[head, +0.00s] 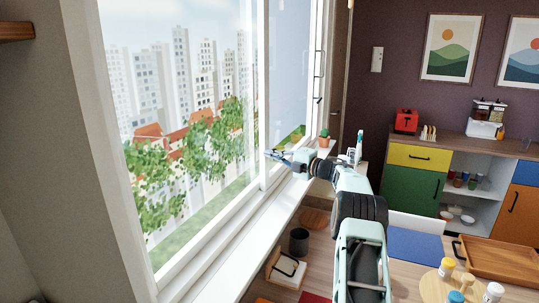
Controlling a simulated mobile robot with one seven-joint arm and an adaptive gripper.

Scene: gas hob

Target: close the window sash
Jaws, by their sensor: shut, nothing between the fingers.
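The window sash (262,85) is a white-framed sliding panel in the large window on the left. Its pale bluish glass (289,60) spans from this upright to a far upright (315,75) that carries a slim dark handle (319,62). My gripper (274,154) is at the lower part of this panel, just right of the near upright and above the sill. Its fingers are small in view and look closed with nothing held. I cannot tell whether they touch the frame. My forearm reaches in from the lower right and hides part of the sill.
A white sill (240,245) runs below the window, with a potted cactus (324,139) at its far end. Below are a dark cup (299,241), a wooden tray (498,260) and several jars on a table. A colourful cabinet (411,185) stands at the back right.

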